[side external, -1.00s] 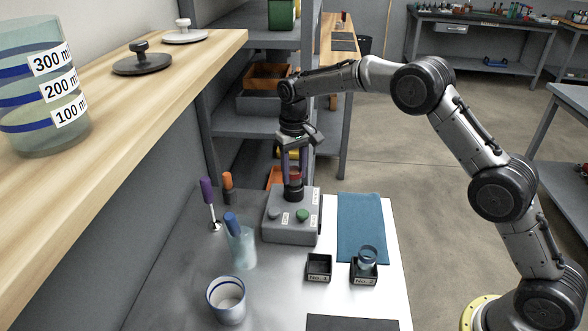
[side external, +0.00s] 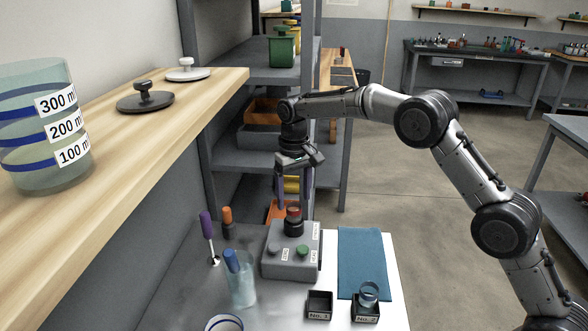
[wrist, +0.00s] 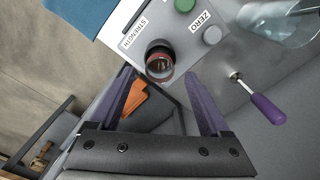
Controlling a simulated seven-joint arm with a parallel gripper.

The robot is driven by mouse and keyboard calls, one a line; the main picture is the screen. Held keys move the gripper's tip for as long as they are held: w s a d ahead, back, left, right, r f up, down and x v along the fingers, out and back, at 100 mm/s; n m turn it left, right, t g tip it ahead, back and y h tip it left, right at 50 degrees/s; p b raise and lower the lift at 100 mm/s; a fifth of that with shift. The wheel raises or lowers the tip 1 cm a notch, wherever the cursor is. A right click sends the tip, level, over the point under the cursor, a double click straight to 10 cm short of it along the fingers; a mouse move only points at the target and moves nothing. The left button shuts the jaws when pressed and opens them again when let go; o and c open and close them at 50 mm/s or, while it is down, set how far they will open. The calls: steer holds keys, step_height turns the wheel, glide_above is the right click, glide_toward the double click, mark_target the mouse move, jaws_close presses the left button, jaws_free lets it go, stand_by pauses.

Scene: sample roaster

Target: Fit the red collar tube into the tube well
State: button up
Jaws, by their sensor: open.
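The red collar tube (side external: 293,211) stands upright in the black tube well (side external: 293,226) on top of the grey meter box. Only its top and reddish collar show above the well. In the wrist view the tube (wrist: 160,64) shows its round mouth inside the dark ring of the well (wrist: 152,45). How deep it sits I cannot tell. My gripper (side external: 295,200) is open, pointing down, with its purple fingers apart near the tube's top. In the wrist view the fingertips of my gripper (wrist: 158,77) lie either side of the tube's near edge, with nothing held.
The grey box (side external: 291,262) has a green and a grey knob. Holders No. 1 (side external: 320,317) and No. 2 (side external: 366,314) and a blue cloth (side external: 361,263) are right.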

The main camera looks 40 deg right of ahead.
step_height(320, 180, up, 10)
stand_by(0.3)
steer(key=shift+f, duration=0.1)
